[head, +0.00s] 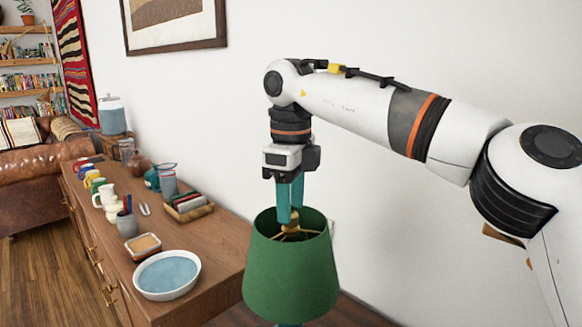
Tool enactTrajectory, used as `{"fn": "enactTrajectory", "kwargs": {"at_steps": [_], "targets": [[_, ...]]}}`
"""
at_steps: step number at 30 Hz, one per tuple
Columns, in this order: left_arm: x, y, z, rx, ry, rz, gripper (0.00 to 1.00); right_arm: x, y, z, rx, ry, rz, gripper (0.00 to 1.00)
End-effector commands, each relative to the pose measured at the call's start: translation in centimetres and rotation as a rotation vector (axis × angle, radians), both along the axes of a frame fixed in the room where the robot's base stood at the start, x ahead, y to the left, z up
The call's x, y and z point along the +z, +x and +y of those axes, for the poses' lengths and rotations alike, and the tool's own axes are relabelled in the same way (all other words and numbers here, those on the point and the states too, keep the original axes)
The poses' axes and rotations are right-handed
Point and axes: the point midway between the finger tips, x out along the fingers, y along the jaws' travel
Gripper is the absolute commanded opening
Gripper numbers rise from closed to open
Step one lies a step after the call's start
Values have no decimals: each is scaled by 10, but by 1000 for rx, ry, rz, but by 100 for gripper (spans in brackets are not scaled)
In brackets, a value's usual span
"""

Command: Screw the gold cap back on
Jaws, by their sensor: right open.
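A green lampshade (292,272) stands upright at the lower middle of the head view, on a lamp whose base is mostly hidden below it. The gold cap (290,228) shows as a small brass-coloured piece at the centre of the shade's open top, among the shade's thin spokes. My right gripper (290,218) points straight down into the top of the shade, with its teal fingers right at the gold piece. The fingers are open. Whether they touch the cap cannot be told. My left gripper is not in view.
A wooden sideboard (222,262) runs along the wall at left. It bears a blue-and-white bowl (167,275), a small square dish (143,246), a pen cup (127,224), several mugs and a tray of cloths (188,207). A framed picture (175,22) hangs above.

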Motion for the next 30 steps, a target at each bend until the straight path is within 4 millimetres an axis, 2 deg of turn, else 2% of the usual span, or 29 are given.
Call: {"fn": "enactTrajectory", "kwargs": {"at_steps": [6, 11, 21, 30], "targets": [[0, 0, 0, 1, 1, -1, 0, 48, 0, 1, -2, 1, -4, 48], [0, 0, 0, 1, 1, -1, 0, 75, -1, 1, -2, 2, -2, 48], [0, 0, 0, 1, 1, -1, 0, 96, 1, 0, -4, -2, 3, 48], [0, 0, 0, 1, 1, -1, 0, 102, 0, 0, 0, 1, -1, 48]]}}
